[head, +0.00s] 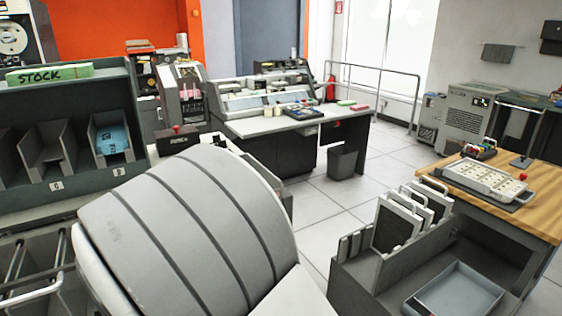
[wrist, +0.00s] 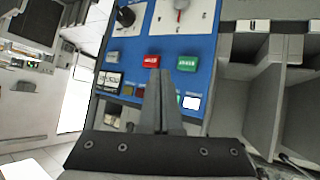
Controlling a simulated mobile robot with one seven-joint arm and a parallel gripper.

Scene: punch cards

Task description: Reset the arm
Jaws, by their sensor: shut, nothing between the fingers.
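My gripper (wrist: 160,78) shows in the wrist view, its two dark grey fingers together with nothing between them. It is in front of a blue control panel (wrist: 140,84). The panel carries a red button (wrist: 151,61) and a green button (wrist: 187,63), close to the fingertips in the picture. I cannot tell whether the fingers touch the panel. A black knob (wrist: 125,17) and small lamps are also on it. The gripper does not show in the head view.
Grey card pockets (wrist: 245,105) stand right of the panel. In the head view, a dark pocket rack (head: 75,95) holds blue cards (head: 112,139). A wooden table (head: 540,205), grey tray (head: 455,293) and console desk (head: 275,122) stand around.

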